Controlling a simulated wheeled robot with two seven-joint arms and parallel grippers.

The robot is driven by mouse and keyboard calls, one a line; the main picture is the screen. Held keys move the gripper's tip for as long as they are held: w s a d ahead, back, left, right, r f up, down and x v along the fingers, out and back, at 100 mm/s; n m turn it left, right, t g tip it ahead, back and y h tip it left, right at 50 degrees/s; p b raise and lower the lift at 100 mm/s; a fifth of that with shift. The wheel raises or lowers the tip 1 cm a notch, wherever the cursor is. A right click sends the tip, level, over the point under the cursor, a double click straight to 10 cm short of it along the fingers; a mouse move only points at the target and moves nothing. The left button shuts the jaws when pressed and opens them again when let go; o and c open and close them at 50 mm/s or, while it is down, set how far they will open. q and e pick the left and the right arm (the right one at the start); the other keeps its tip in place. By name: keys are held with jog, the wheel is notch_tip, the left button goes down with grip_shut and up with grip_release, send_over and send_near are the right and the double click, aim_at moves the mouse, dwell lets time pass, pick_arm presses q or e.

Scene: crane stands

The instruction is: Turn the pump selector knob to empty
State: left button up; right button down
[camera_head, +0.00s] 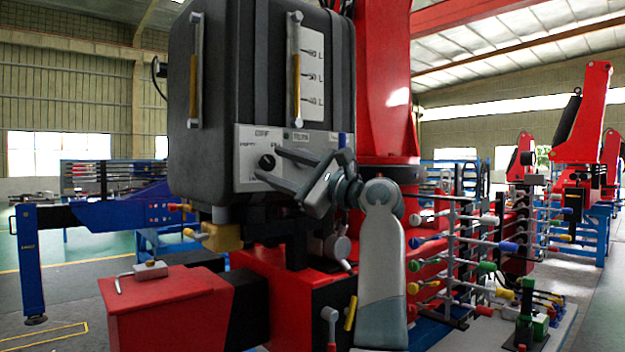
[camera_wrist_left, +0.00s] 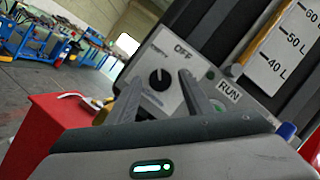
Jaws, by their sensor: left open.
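The black pump selector knob (camera_head: 267,162) sits on a pale control panel (camera_head: 246,134) at the foot of a dark tank. In the left wrist view the knob (camera_wrist_left: 159,79) shows a white mark towards its top, near the word OFF. Other panel lettering is partly covered or too small to read surely. My left gripper (camera_head: 266,164) is open in front of the panel. In the left wrist view its fingertips (camera_wrist_left: 159,77) appear on either side of the knob, with gaps; contact is not visible. My right gripper is not in view.
The dark tank (camera_head: 262,80) carries level gauges above the panel. A blue-capped part (camera_wrist_left: 287,130) is at the panel's right end. A red box (camera_head: 165,305) stands lower left. A rack of coloured-handled levers (camera_head: 455,255) is at right. Open floor lies far left.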

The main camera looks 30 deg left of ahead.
pick_arm(q)
jog(key=b+v, duration=0.3)
jog(key=v, duration=1.4)
jog(key=shift+f, duration=0.15)
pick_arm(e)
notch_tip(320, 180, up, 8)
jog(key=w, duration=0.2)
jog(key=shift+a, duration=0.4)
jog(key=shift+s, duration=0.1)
